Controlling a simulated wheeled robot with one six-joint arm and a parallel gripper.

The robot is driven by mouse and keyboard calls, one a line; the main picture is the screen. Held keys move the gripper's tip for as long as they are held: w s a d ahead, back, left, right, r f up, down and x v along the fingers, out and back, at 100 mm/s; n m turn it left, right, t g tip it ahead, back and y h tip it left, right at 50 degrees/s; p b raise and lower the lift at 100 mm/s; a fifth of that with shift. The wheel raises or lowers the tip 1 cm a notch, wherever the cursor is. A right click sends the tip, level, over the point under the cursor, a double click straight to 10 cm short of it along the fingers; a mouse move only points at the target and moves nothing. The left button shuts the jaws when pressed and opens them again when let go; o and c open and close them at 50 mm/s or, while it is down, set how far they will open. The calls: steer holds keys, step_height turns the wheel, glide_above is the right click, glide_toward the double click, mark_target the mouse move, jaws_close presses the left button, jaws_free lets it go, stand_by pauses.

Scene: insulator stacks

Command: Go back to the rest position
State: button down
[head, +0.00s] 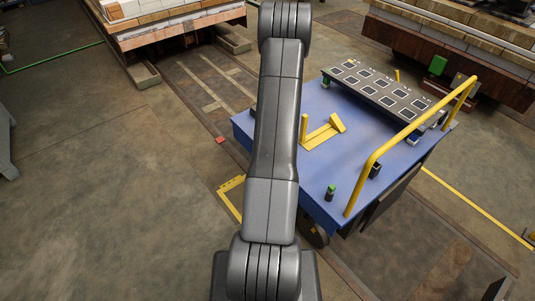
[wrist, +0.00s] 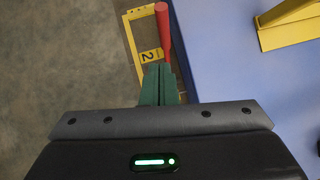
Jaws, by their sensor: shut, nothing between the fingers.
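My gripper (wrist: 158,68) shows in the wrist view with its two green fingers together and nothing held between them. A red rod-like thing (wrist: 163,32) with a rounded end shows just past the fingertips. I cannot tell how far below the fingers it is. My gripper is not visible in the head view, where my dark grey arm runs up the middle and hides part of the scene. The blue cart top (wrist: 230,70) lies to the right of the fingers in the wrist view.
The blue cart (head: 315,180) carries a black panel with squares (head: 375,88), a yellow bracket (head: 322,132) and a yellow rail (head: 405,130). A yellow floor frame (head: 230,190) marked 2 lies beside it. Pallet stacks stand behind. Floor at left is clear.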

steer(key=shift+v, duration=0.75)
steer(key=b+x, duration=0.1)
steer(key=x, duration=1.1)
steer(key=shift+w+f, duration=0.2)
